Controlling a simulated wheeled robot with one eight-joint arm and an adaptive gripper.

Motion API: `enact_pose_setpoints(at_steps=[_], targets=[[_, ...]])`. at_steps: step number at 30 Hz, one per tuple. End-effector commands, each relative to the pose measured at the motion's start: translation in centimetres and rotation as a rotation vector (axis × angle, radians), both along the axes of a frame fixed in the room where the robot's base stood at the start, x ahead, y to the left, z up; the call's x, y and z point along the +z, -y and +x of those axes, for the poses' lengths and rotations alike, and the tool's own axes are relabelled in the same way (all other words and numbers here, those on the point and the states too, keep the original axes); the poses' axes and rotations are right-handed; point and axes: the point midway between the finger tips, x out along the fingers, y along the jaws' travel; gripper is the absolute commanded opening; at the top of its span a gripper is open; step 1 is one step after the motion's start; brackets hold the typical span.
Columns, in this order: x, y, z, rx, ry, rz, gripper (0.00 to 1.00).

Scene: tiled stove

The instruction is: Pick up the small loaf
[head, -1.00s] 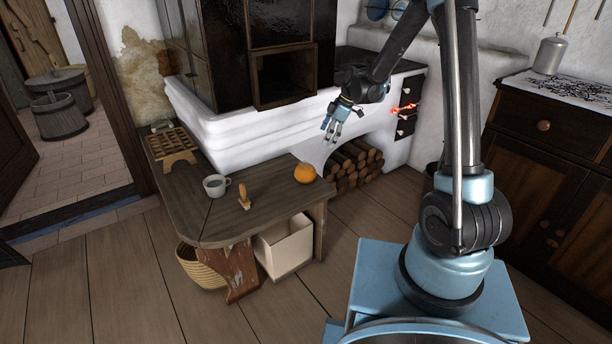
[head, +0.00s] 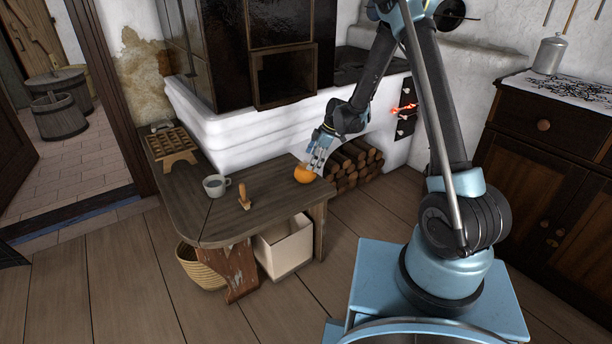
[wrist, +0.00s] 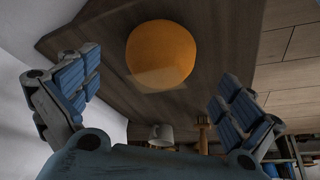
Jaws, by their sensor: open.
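The small loaf (head: 304,174) is a round orange-brown lump on the wooden bench (head: 262,214), near its right end. In the wrist view the loaf (wrist: 160,55) lies ahead of my gripper, between the lines of the two fingers and nearer the top of the picture. I cannot tell whether a fingertip touches the loaf.
A wooden rack (head: 173,147) sits farther back. The white stove wall (head: 240,140) rises behind. Firewood (head: 355,166) fills the stove's arch.

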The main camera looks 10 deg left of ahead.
Motion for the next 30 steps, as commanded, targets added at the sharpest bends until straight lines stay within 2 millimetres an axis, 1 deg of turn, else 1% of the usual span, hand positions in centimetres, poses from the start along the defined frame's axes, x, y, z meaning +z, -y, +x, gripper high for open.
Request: enact_pose_setpoints(at_steps=[3, 11, 21, 24, 30], targets=[[-0.8, -0.3, -0.1, 0.001, 0.000, 0.000, 1.00], [-1.7, -0.8, -0.2, 0.001, 0.000, 0.000, 1.00], [-5.1, -2.5, -0.7, 0.001, 0.000, 0.000, 1.00], [-5.5, -2.7, -0.8, 0.000, -0.001, 0.000, 1.00], [-5.6, -2.7, -0.7, 0.000, -0.001, 0.000, 1.00]])
